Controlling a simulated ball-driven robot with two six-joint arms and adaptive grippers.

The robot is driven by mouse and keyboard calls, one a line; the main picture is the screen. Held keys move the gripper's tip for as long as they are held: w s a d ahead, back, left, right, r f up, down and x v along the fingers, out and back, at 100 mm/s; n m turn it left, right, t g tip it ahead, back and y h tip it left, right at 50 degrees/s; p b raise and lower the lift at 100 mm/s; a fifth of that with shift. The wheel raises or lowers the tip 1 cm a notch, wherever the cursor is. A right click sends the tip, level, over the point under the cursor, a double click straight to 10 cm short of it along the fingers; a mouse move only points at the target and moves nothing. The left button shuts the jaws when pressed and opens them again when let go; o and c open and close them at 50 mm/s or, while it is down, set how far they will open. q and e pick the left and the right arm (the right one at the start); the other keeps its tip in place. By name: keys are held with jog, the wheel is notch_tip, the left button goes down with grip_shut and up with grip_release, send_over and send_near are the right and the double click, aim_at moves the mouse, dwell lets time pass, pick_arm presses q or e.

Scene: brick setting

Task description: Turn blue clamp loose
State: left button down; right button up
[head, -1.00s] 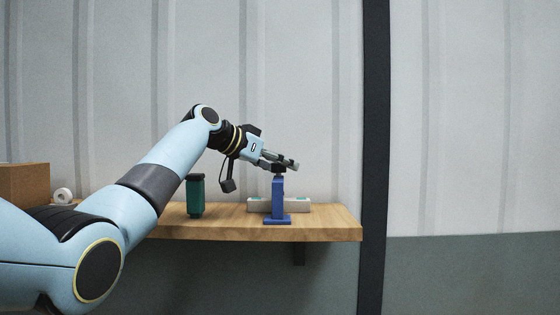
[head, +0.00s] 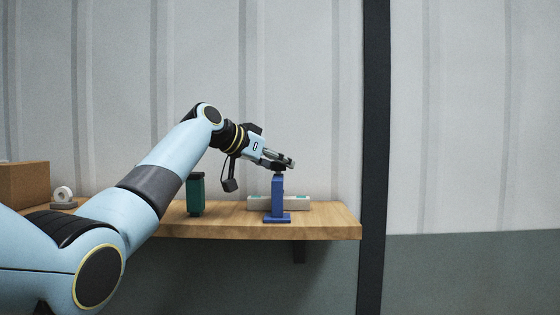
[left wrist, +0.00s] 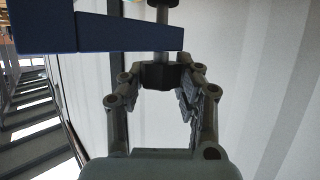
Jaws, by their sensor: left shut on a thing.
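The blue clamp (head: 278,196) stands upright on the wooden shelf (head: 230,229), near its right end. A dark knob sits at its top. In the left wrist view the clamp's blue arm (left wrist: 125,35) crosses the upper left, with a grey screw (left wrist: 162,38) through it and the dark knob (left wrist: 160,76) at the screw's end. My left gripper (head: 282,163) is at the top of the clamp; in the left wrist view its fingertips (left wrist: 160,78) are shut on the dark knob, one on each side. My right gripper is in no view.
A dark green canister (head: 195,196) stands left of the clamp. A pale box (head: 297,204) lies behind the clamp. A brown carton (head: 24,184) and a white roll-shaped object (head: 62,194) are at the far left. A dark post (head: 374,150) rises right of the shelf.

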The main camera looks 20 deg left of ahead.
pick_arm(q)
jog(key=n+t+y+p, duration=0.1)
jog(key=n+y+p, duration=0.3)
jog(key=y+p, duration=0.1)
jog(key=shift+d+r+n+t, duration=0.1)
jog(key=shift+r+n+t, duration=0.05)
jog(key=shift+n+t, duration=0.2)
jog(key=shift+n+y+p, duration=0.55)
jog(key=shift+n+y, duration=0.2)
jog(key=shift+y, duration=0.25)
jog(key=shift+f+n+y, duration=0.2)
jog(key=shift+n+y, duration=0.3)
jog(key=shift+y, duration=0.1)
jog(key=shift+f+n+y+b, duration=0.1)
jog(key=shift+n+y+b, duration=0.7)
jog(key=shift+n+y, duration=0.4)
jog(key=shift+a+n+g+y+b, duration=0.25)
jog(key=shift+n+g+y+b, duration=0.3)
jog(key=shift+n+y+b, duration=0.6)
jog(key=c, duration=0.9)
grip_release()
